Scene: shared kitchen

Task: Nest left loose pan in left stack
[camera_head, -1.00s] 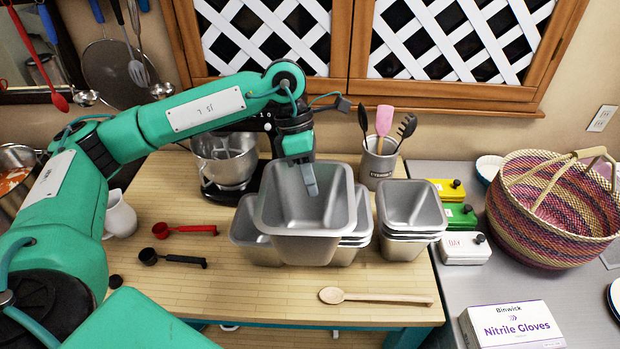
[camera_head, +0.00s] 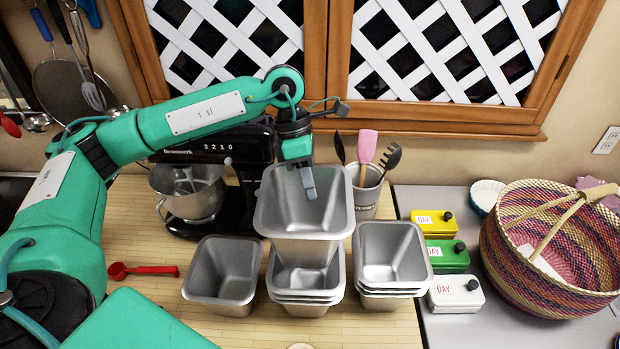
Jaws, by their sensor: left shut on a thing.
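My left gripper (camera_head: 304,178) is shut on the far rim of a grey metal loaf pan (camera_head: 300,235), one finger showing inside it. The pan hangs roughly upright above the left stack of similar pans (camera_head: 305,297) and hides that stack's back part. Whether its base touches the stack or is apart from it, I cannot tell. A single pan (camera_head: 222,277) stands on the wooden table just left of that stack. The right stack (camera_head: 390,262) is close on the other side. My right gripper is not in view.
A stand mixer with a steel bowl (camera_head: 190,190) is behind at left. A utensil crock (camera_head: 366,196) stands behind the right stack. Yellow, green and white tins (camera_head: 455,292) and a woven basket (camera_head: 555,250) are at right. A red measuring spoon (camera_head: 145,270) lies at left.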

